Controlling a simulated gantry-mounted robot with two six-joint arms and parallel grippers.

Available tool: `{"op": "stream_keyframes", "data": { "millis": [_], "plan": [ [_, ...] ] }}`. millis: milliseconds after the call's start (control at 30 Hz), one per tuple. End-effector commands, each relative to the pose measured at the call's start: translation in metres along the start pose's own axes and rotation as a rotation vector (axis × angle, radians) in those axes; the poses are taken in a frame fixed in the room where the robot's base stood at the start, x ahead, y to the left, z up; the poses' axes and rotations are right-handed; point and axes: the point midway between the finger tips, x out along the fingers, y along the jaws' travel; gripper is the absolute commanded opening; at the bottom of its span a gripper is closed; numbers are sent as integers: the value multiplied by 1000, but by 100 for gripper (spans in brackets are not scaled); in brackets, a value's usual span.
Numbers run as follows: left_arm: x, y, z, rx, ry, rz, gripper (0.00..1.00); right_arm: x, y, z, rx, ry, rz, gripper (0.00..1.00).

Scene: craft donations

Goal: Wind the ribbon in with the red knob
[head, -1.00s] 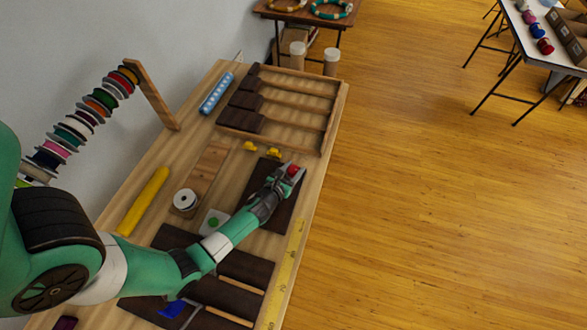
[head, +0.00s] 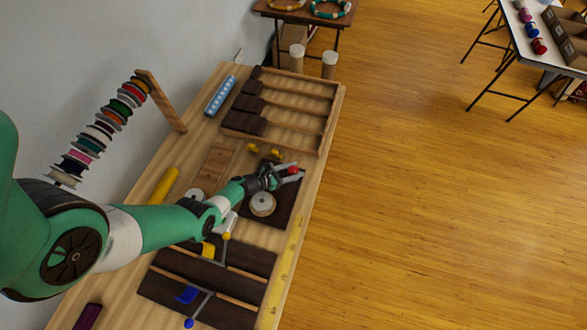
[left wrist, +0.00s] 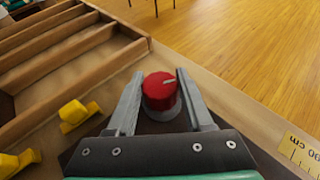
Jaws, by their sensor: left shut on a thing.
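The red knob (head: 293,170) sits near the front-right part of a dark board (head: 284,208) on the workbench. My left gripper (head: 289,172) has its two fingers on either side of the knob and is shut on it. In the left wrist view the knob (left wrist: 160,92) stands upright between the fingers, with a pale line on its top pointing right. A pale spool (head: 262,204) sits on the dark board beside my left wrist. I cannot make out the ribbon itself. My right gripper is not in view.
A slatted wooden tray (head: 300,106) lies behind the knob. Small yellow pieces (head: 253,148) lie between them. Dark channels with blue and yellow levers (head: 187,294) lie in front. A ruler strip (head: 288,260) runs along the right bench edge, with open floor beyond.

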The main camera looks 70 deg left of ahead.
Motion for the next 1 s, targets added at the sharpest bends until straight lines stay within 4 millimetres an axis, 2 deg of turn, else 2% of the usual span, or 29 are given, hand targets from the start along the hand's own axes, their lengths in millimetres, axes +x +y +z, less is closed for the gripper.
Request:
{"op": "stream_keyframes", "data": {
  "millis": [333, 833, 867, 1000],
  "plan": [
    [1, 1, 3, 55, -9, -134, 0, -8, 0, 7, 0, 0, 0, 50],
    [0, 0, 4, 61, -9, -155, 0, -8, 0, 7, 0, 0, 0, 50],
    [0, 0, 4, 61, -9, -155, 56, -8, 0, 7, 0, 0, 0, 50],
    [0, -1, 3, 60, -6, -154, 82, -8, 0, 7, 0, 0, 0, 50]
  ]
}}
